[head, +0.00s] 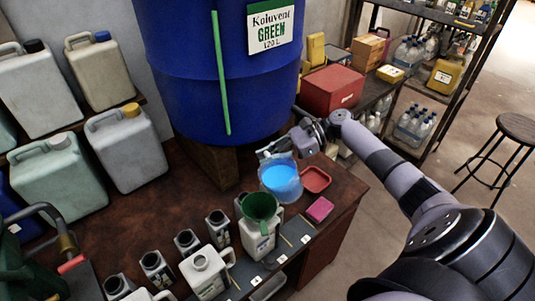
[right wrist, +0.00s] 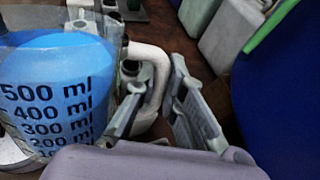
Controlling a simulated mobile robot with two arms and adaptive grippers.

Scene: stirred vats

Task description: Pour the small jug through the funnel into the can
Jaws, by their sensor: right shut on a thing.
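The small jug (head: 281,182) is clear with bright blue liquid and stands behind the green funnel in the head view. In the right wrist view the jug (right wrist: 60,100) looks roughly upright, with marks up to 500 ml and liquid a little above that mark. My right gripper (head: 277,151) is shut on the jug's white handle (right wrist: 154,62). The green funnel (head: 259,206) sits in the mouth of a white can (head: 260,244) near the bench's front edge. The jug's base is hidden, so I cannot tell if it touches the bench.
Several small open containers (head: 187,243) stand in a row left of the can. A pink block (head: 319,210) and a red tray (head: 315,179) lie to the right. A big blue vat (head: 222,80) rises behind. Jerrycans (head: 127,147) line the left. Brown bench (head: 190,185) shows bare between.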

